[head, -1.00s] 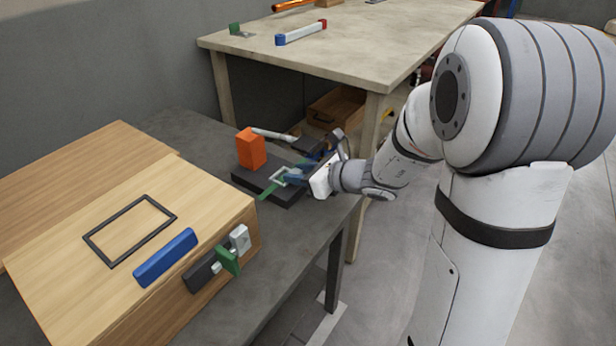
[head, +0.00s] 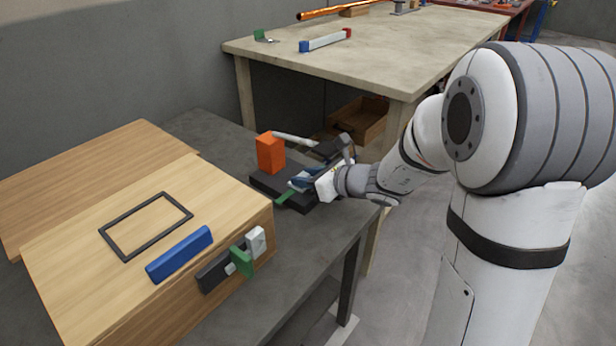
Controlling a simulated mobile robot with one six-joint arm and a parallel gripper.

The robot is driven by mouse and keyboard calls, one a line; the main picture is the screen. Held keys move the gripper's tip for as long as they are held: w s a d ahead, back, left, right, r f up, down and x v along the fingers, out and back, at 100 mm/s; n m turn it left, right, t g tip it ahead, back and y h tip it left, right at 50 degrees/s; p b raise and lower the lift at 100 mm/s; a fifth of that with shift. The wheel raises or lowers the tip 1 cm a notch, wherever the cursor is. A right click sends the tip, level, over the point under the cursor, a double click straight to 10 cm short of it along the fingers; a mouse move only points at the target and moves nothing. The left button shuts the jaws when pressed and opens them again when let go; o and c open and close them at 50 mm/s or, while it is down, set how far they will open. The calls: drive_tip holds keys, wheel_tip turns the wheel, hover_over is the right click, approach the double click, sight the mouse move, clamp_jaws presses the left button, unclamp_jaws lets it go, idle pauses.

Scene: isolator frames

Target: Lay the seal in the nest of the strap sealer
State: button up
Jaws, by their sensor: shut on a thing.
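The strap sealer is a black base (head: 265,183) on the grey table, with an upright orange block (head: 270,153) and a pale lever (head: 294,140) behind. A green strap (head: 285,197) lies across the base and sticks out at the front.
A wooden box (head: 75,254) at left carries a black rectangular frame (head: 147,227) and a blue bar (head: 179,254); a green-and-grey latch (head: 240,261) is on its side. A pale workbench (head: 430,48) stands behind. The grey table (head: 300,262) is clear in front of the sealer.

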drive_tip(key=shift+f, duration=0.1)
drive_tip(key=o, duration=1)
drive_tip(key=shift+s+d, duration=0.1)
drive_tip(key=shift+o, duration=0.6)
drive_tip(key=p+v, duration=0.2)
drive_tip(key=v, duration=0.5)
drive_tip(key=shift+s+d+r+p, duration=0.15)
drive_tip(key=shift+d+r+p, duration=0.05)
drive_tip(key=shift+r+p, duration=0.1)
drive_tip(key=shift+s+f, duration=0.1)
